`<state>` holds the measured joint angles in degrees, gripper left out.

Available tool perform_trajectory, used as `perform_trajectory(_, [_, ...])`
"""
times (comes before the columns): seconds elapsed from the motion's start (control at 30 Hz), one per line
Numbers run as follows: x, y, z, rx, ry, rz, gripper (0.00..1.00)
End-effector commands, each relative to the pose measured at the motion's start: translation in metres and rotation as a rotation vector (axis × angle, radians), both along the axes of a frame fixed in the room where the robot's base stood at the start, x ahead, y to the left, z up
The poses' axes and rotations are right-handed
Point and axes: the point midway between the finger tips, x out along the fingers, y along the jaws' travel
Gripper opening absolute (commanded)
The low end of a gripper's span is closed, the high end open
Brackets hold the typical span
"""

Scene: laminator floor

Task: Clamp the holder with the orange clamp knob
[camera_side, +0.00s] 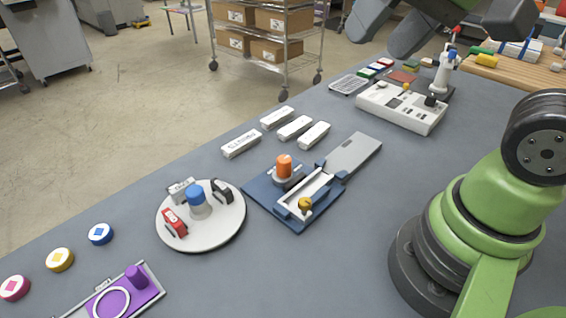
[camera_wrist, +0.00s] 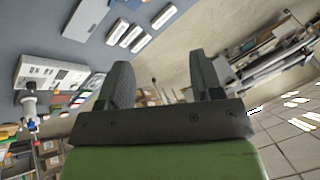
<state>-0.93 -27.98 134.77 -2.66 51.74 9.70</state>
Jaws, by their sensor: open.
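The orange clamp knob (camera_side: 284,165) stands upright on the blue fixture plate (camera_side: 262,200), near its back edge. Beside it on the plate is the holder (camera_side: 309,192), a white open frame with a yellow knob (camera_side: 305,204) at its front end. My gripper (camera_side: 405,35) is high at the top of the side view, far above and behind the fixture. In the wrist view my gripper (camera_wrist: 160,85) has its two dark fingers wide apart with nothing between them. The orange knob and the holder do not show in the wrist view.
A white turntable (camera_side: 238,229) with a blue knob and small clips stands left of the fixture. Several white blocks (camera_side: 295,127) lie behind it. A grey plate (camera_side: 354,154) adjoins the fixture's right side. A white control box (camera_side: 402,108) stands at the back right.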

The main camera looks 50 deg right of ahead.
Motion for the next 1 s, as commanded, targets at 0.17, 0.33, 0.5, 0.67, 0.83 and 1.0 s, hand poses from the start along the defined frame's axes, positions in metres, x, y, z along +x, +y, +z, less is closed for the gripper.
perform_trajectory(0.17, [0.052, -0.001, -0.021, 0.028, 0.173, -0.143, 0.60])
perform_trajectory(0.33, [0.097, 0.000, -0.059, 0.033, 0.319, -0.287, 0.60])
perform_trajectory(0.5, [0.132, 0.001, -0.112, 0.016, 0.449, -0.432, 0.60])
perform_trajectory(0.67, [0.149, 0.002, -0.158, -0.007, 0.531, -0.537, 0.60])
perform_trajectory(0.83, [0.155, 0.002, -0.182, -0.021, 0.567, -0.592, 0.60])
perform_trajectory(1.0, [0.154, 0.002, -0.199, -0.025, 0.573, -0.600, 0.60])
